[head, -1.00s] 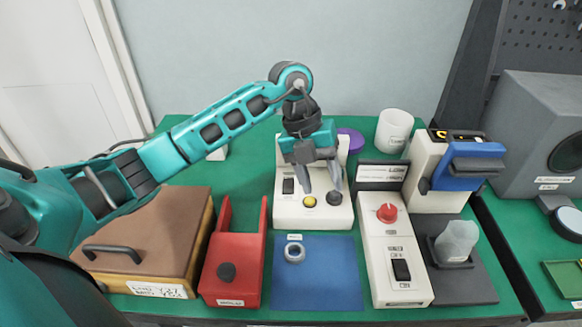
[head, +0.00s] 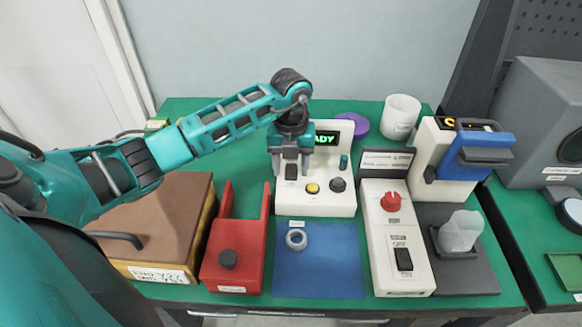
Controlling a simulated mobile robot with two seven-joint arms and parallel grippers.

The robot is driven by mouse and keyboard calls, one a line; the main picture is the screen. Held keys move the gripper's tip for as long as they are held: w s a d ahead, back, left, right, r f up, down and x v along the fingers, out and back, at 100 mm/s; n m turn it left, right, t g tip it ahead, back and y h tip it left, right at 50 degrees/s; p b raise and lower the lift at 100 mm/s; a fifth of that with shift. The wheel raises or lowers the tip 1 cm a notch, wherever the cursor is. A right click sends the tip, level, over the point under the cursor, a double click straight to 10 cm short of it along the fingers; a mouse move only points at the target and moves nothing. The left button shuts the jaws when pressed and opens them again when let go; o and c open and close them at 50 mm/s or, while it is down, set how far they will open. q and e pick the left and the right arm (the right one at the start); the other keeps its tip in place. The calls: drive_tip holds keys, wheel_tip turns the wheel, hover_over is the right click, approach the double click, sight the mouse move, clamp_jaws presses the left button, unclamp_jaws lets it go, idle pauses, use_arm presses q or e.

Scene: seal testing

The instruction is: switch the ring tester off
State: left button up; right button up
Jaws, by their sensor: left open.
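The ring tester (head: 318,206) is a white console near the middle of the green table. Its partly covered screen (head: 327,138) is lit and shows green letters ending in "ADY". A black rocker switch (head: 291,172) is on its left side, with a yellow button (head: 312,188) and a black knob (head: 338,185) to the right. My left gripper (head: 291,174) is open and empty, pointing down at the black switch, one finger on either side of it in the picture. I cannot tell whether it touches the switch. My right gripper is not in view.
A blue mat (head: 322,266) with a grey ring (head: 296,240) lies in front. A red fixture (head: 235,262) and brown-topped box (head: 150,225) stand left. A white box with a red knob (head: 391,202) and a black ON/OFF switch (head: 403,259) stands right.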

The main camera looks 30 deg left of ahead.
use_arm(q)
drive_tip(key=shift+f, duration=0.65)
